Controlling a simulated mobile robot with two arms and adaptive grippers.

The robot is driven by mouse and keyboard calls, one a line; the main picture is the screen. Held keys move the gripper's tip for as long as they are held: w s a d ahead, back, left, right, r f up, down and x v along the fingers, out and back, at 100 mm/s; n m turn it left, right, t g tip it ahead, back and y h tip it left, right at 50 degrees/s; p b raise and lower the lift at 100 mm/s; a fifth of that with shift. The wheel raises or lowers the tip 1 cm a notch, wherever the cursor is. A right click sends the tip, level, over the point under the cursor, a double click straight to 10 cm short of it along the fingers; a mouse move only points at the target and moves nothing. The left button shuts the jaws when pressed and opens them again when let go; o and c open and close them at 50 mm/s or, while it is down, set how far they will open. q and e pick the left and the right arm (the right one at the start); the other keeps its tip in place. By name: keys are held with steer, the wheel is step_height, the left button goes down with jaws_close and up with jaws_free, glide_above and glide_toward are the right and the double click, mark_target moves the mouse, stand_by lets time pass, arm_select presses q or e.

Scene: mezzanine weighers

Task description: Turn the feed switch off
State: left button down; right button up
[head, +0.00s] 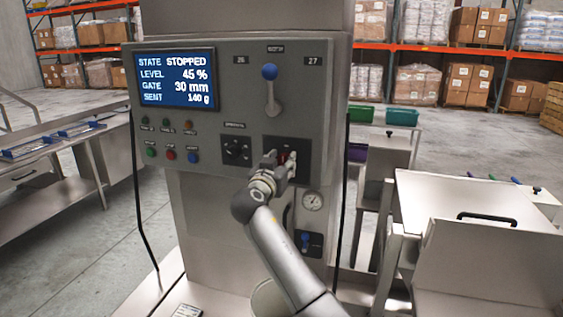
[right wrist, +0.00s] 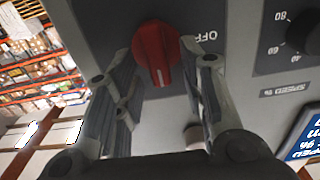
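The red feed switch is a rotary knob (right wrist: 157,52) on the grey control panel (head: 222,112). In the right wrist view, which shows the panel upside down, its grip runs roughly up and down the picture. An "OFF" label is beside the knob, to its right there. My right gripper (head: 281,162) is at the knob, one finger on each side of it. The fingertips are very close to its sides; whether they press on it I cannot tell. In the head view the gripper hides most of the knob. My left gripper is not in view.
The display (head: 177,79) reads STOPPED, level 45 %, gate 30 mm. A blue-knobbed lever (head: 270,88) stands above the switch, and the speed dial (head: 236,150) is left of it. Steel benches flank the machine.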

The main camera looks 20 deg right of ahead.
steer(key=shift+c, duration=0.4)
jaws_close()
